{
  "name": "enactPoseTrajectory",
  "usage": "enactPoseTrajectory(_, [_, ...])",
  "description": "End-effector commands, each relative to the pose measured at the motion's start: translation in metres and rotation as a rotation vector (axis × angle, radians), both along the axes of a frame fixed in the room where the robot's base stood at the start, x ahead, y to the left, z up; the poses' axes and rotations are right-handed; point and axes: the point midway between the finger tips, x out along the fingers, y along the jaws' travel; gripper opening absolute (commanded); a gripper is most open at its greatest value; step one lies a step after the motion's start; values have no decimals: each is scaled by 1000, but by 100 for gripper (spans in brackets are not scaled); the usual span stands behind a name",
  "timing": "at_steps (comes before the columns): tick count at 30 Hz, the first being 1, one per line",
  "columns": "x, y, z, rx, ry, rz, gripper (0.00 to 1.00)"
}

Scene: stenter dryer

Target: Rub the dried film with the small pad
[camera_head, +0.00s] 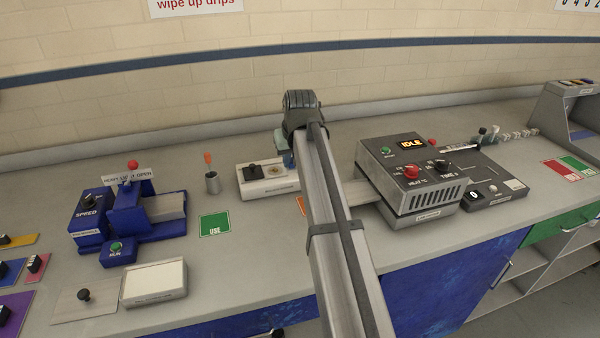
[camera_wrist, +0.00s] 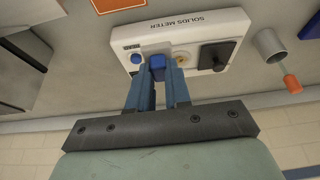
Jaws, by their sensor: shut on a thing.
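The white solids meter (camera_wrist: 190,22) lies below my gripper (camera_wrist: 160,70) in the wrist view; it also shows in the head view (camera_head: 282,188). My gripper's blue fingers are shut on a small blue piece (camera_wrist: 157,62), which looks like the small pad. Its underside is hidden, so I cannot tell whether it touches the meter. A round yellowish spot (camera_wrist: 181,55), perhaps the dried film, sits on the meter beside the right finger. A black block (camera_wrist: 216,55) and a blue button (camera_wrist: 136,58) are also on the meter.
A grey cup (camera_head: 212,181) with an orange-tipped stick stands left of the meter. A green USE card (camera_head: 214,225) lies in front of it. A grey machine reading IDLE (camera_head: 411,200) stands to the right, and a blue SPEED unit (camera_head: 92,222) to the left.

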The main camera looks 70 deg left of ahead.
Motion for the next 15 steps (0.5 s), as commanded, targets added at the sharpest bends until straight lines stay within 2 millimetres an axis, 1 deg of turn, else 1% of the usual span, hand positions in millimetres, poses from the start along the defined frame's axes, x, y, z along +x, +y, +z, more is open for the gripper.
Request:
enactPoseTrajectory(1, [-2, 27, 4, -1, 0, 15, 0])
enactPoseTrajectory(5, [-8, 69, 11, 0, 1, 107, 0])
enactPoseTrajectory(6, [-10, 81, 14, 0, 1, 150, 0])
enactPoseTrajectory(9, [-16, 107, 20, 1, 1, 280, 0])
enactPoseTrajectory(11, [-20, 114, 23, 0, 1, 361, 0])
enactPoseTrajectory(13, [-24, 117, 25, 1, 1, 452, 0])
enactPoseTrajectory(15, [-27, 116, 26, 1, 2, 536, 0])
